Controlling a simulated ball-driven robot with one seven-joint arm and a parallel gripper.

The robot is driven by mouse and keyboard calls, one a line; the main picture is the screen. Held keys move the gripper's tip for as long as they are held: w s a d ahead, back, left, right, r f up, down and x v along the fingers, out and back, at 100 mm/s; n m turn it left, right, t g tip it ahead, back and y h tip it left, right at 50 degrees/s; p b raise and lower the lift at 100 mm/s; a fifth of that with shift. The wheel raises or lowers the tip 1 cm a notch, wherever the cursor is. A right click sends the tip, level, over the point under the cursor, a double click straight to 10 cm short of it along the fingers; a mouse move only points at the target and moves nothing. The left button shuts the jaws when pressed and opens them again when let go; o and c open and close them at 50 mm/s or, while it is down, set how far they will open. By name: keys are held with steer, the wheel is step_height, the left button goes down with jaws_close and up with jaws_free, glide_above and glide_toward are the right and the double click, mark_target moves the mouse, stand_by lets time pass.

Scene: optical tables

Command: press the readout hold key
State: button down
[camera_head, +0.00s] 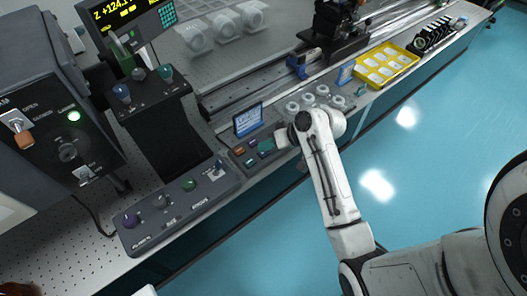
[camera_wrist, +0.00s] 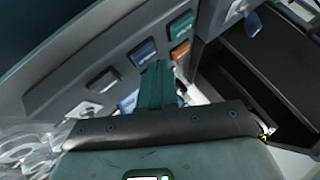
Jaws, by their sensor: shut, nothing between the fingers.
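A small grey key panel (camera_head: 234,141) sits at the table's front edge in the head view, with coloured keys on it. Another blue key (camera_wrist: 130,102) is partly hidden beside my fingers. The key labels are too small to read, so I cannot tell which is the hold key. My gripper (camera_wrist: 157,66) is shut and empty, its teal fingers over the panel among the keys. I cannot tell whether the tips touch.
A blue display card (camera_head: 248,119) stands behind the panel. A longer console with knobs (camera_head: 180,207) lies to its left, below a black pedestal (camera_head: 158,125). White round parts (camera_head: 308,100) stand to the right, then a yellow tray (camera_head: 385,64). The blue floor in front is clear.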

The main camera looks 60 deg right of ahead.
mark_target(267, 153)
steer(key=shift+f, duration=0.4)
stand_by(0.7)
steer(key=shift+r, duration=0.15)
steer(key=shift+r+p, duration=0.7)
steer(key=shift+p, duration=0.1)
step_height(267, 153, up, 5)
steer(key=p, duration=0.5)
stand_by(0.7)
